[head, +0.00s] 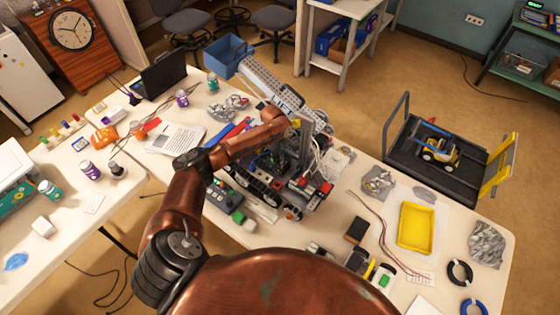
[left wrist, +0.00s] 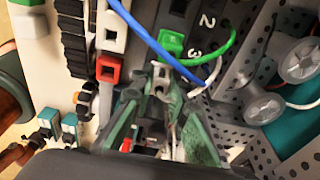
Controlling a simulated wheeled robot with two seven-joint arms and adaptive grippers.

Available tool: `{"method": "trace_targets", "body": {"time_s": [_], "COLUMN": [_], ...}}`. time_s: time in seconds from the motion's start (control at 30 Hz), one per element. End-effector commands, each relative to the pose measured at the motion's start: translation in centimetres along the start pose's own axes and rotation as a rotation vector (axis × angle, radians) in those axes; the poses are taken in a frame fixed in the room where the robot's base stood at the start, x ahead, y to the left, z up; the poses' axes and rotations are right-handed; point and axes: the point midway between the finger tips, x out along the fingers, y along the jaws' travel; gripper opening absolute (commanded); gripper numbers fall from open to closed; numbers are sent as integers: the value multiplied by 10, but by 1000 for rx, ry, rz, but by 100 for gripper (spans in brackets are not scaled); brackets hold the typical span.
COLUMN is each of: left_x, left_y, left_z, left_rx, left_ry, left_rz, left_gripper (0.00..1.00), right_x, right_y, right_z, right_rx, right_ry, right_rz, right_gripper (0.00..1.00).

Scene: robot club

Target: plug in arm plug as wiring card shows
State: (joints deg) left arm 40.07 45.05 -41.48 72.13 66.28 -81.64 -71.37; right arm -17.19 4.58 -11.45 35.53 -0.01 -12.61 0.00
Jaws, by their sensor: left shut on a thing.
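In the head view my left arm reaches into the wheeled robot model (head: 262,172) on the table, and its gripper (head: 290,128) is partly hidden among the beams and wires. In the left wrist view the green fingers of my left gripper (left wrist: 160,78) are shut on a small pale plug (left wrist: 160,88), mostly hidden between them. A green plug (left wrist: 172,43) with a green wire sits just beyond the tips, near the printed 2 and 3. A red-framed socket (left wrist: 108,69) is left of the fingers. No wiring card can be read clearly. My right gripper is out of view.
Blue and white wires cross close to the fingers in the wrist view. Grey perforated beams and wheels (left wrist: 302,61) stand at right. A yellow tray (head: 416,227), a printed sheet (head: 180,138) and loose parts crowd the table. A cart (head: 440,165) stands behind it.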

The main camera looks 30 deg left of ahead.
Motion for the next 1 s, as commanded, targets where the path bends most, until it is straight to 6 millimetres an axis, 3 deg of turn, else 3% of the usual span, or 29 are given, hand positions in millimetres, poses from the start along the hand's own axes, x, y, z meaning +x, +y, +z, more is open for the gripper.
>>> {"method": "trace_targets", "body": {"time_s": [0.8,0.83,1.0], "left_x": [4,4,3], "left_y": [2,2,2], "left_z": [0,0,0], "left_rx": [0,0,0], "left_ry": [1,1,1], "left_rz": [4,5,4], "left_gripper": [0,16,28], "right_x": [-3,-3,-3], "right_y": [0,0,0], "right_z": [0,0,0], "right_rx": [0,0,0], "right_ry": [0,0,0], "right_rz": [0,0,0], "right_gripper": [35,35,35]}}
